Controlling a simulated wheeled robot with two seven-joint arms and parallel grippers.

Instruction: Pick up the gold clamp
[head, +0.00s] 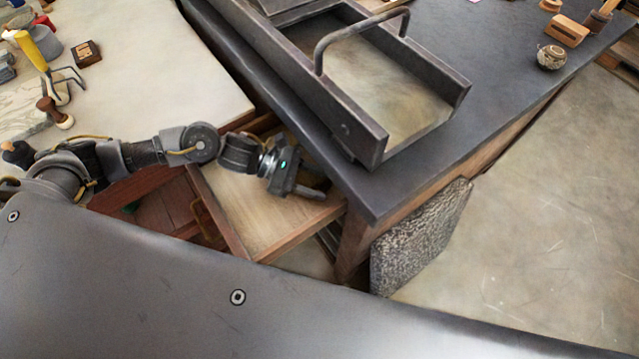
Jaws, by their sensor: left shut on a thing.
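I cannot make out a gold clamp anywhere in the head view. My left gripper (312,193) reaches in from the left over an open wooden drawer (255,205), near its right end and beside the dark table. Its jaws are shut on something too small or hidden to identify. The visible drawer bottom is bare, and the part under the gripper is hidden. My right gripper is not in view.
The dark table (505,90) carries a metal press bed (340,100) with a raised handle. A speckled slab (420,240) leans by its leg. A pale table (150,70) at left holds a yellow-handled tool (32,52).

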